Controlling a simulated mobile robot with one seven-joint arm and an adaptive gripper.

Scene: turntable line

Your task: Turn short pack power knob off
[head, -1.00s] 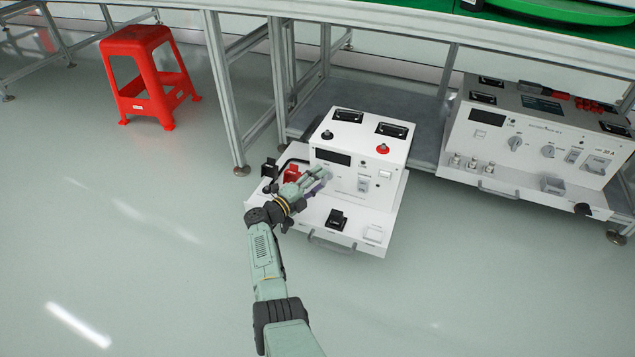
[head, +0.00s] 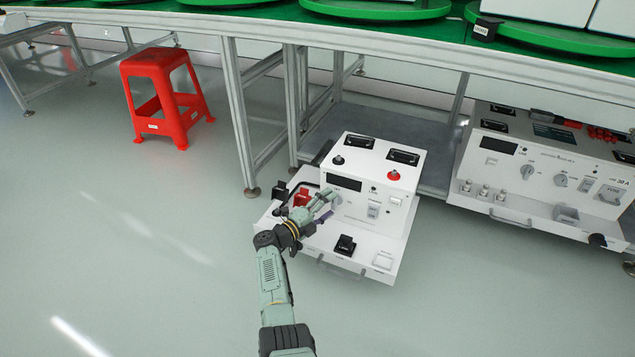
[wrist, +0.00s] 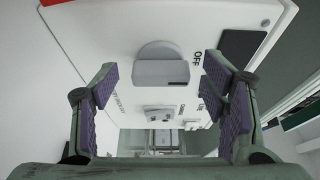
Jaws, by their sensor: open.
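The short pack (head: 383,157) is a white box on a white tray, with a black display on its front panel. Its grey power knob (wrist: 162,72) shows large in the wrist view, with a raised bar lying across the picture and the word OFF to its right. My gripper (wrist: 159,85) is open, with a purple-padded finger on either side of the knob. I see gaps between the pads and the knob; contact does not show. In the head view my gripper (head: 328,207) is at the left part of the front panel and partly hides the knob.
The tray (head: 330,253) carries a black switch (head: 345,245) and red and black parts at its left. A larger white pack (head: 545,170) stands at the right under the bench. A bench leg (head: 240,115) and a red stool (head: 165,100) are at the left. The front floor is clear.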

